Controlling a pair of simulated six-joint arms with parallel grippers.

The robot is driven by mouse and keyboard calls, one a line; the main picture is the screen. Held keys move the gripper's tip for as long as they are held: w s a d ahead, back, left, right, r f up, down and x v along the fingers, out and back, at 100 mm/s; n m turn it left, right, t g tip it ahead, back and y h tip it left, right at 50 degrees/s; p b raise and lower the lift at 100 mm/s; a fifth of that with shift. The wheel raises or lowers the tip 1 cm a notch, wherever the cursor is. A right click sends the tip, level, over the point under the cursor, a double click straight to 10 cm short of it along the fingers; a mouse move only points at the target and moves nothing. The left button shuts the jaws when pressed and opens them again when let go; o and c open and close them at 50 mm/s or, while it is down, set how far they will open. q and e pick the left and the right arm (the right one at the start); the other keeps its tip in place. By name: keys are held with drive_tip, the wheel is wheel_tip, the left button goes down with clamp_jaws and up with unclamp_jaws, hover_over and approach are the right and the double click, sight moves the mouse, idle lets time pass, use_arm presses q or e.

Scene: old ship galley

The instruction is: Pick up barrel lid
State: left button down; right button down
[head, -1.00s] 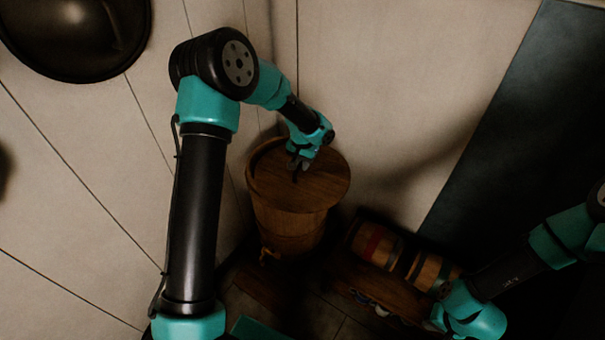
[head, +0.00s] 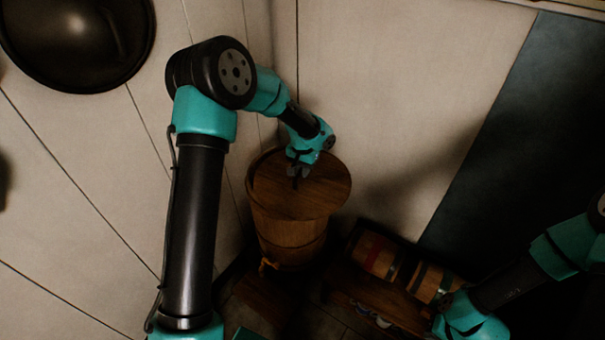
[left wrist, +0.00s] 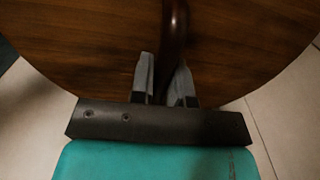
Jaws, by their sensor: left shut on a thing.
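The barrel lid (head: 322,190) is a round brown wooden disc at the top of an upright wooden barrel (head: 290,235) in the head view. The barrel's rim shows past the lid at the upper left; I cannot tell whether the lid is raised. My left gripper (head: 298,171) is over the lid, shut on its dark handle. In the left wrist view, the fingers of the left gripper (left wrist: 166,82) close around the handle (left wrist: 173,32), with the lid (left wrist: 90,45) filling the top. My right arm shows at the lower right, but its fingers are not visible.
A small banded keg (head: 405,267) lies on its side on a wooden stand (head: 365,295), right of the barrel. An orange tap (head: 267,264) sticks out low on the barrel. Pale walls stand close behind and left. A dark round pan (head: 78,40) hangs at the upper left.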

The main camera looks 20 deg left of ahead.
use_arm(q)
wheel_tip(320, 180, up, 2)
drive_tip(key=s+d, duration=0.2)
drive_tip(key=s, duration=0.2)
drive_tip(key=s+d, duration=0.2)
drive_tip(key=s, duration=0.3)
drive_tip(key=s+d+r, duration=0.1)
drive_tip(key=s+d, duration=0.1)
drive_tip(key=s, duration=0.3)
drive_tip(key=shift+s+d+r, duration=0.1)
drive_tip(key=shift+s+d, duration=0.15)
drive_tip(key=shift+d, duration=0.05)
